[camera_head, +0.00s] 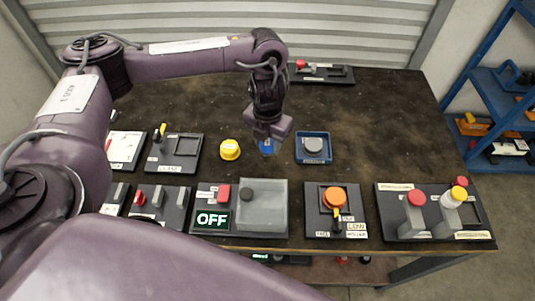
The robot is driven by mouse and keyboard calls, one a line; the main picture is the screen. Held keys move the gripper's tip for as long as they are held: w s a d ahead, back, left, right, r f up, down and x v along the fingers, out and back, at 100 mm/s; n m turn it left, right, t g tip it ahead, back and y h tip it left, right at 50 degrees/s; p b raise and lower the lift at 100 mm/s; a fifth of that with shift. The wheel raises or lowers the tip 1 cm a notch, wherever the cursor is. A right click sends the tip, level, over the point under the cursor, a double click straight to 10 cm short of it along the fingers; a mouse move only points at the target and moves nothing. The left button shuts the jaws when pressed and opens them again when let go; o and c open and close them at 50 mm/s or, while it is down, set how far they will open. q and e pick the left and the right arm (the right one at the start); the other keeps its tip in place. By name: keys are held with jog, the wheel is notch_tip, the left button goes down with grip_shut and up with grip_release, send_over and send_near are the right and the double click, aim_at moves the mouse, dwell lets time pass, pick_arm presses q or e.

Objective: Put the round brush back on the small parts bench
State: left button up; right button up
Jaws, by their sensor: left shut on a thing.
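My left gripper (268,139) reaches down over the middle of the dark bench (370,115). It is shut on a small blue item (267,147), which shows just below the fingers. Most of this item is hidden by the gripper, and I cannot tell for sure that it is the round brush. I also cannot tell whether it touches the bench top. My right gripper is not in view.
A yellow round piece (230,150) stands left of the gripper. A blue tray (300,158) with a grey round piece (314,145) is to the right. Several switch panels line the front edge, including an OFF panel (211,219) beside a clear box (270,212). The back right is bare.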

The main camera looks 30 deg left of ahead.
aim_at(267, 152)
pick_arm(q)
notch_tip(267, 152, down, 4)
jog(key=shift+f+b, duration=0.1)
jog(key=shift+b, duration=0.65)
jog(key=shift+f, duration=0.15)
jog(key=shift+f, duration=0.1)
jog(key=o, duration=0.9)
jog(key=shift+o, duration=0.2)
